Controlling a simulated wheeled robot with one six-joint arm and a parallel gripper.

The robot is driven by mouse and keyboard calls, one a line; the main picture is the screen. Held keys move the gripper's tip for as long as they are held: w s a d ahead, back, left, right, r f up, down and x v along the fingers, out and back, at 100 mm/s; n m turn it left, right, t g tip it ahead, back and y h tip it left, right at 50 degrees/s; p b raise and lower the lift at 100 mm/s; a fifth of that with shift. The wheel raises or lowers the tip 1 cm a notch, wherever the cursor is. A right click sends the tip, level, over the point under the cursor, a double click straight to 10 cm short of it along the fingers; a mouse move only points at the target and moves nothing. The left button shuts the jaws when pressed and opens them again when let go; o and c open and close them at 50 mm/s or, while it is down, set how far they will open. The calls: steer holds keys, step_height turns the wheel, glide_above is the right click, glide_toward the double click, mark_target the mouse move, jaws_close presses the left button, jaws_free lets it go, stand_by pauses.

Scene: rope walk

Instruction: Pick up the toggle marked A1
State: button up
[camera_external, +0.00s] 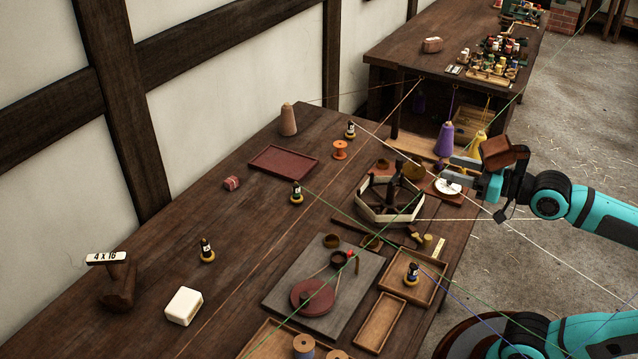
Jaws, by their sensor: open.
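Several small dark toggles with white labels and yellow bases stand upright on the bench (130,318). One toggle (350,130) is at the back by the wall side, another (297,193) near the middle, another (206,250) towards the front left. A further toggle (412,274) stands in a wooden tray (432,289) at the right. The label letters are too small to read, so I cannot tell which is A1. My gripper (452,170) is open at the bench's right edge, beside the hexagonal wooden holder, and no toggle shows between its fingers.
The hexagonal holder (365,213), a grey board with a red disc (313,296), a red tray (284,161), an orange spool (340,150) and a white block (183,306) stand on the bench. Several taut cords cross above it.

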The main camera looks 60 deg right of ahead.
steer(key=n+g+y, duration=0.6)
steer(key=n+g, duration=0.3)
steer(key=g, duration=0.2)
glide_above(203, 256)
steer(key=s+d, duration=0.2)
steer(key=d, duration=0.1)
step_height(203, 256, down, 24)
steer(key=shift+s+f, duration=0.1)
steer(key=shift+f, duration=0.1)
steer(key=shift+a+x, duration=0.2)
steer(key=shift+x, duration=2.4)
steer(key=shift+s+r, duration=0.1)
jaws_close()
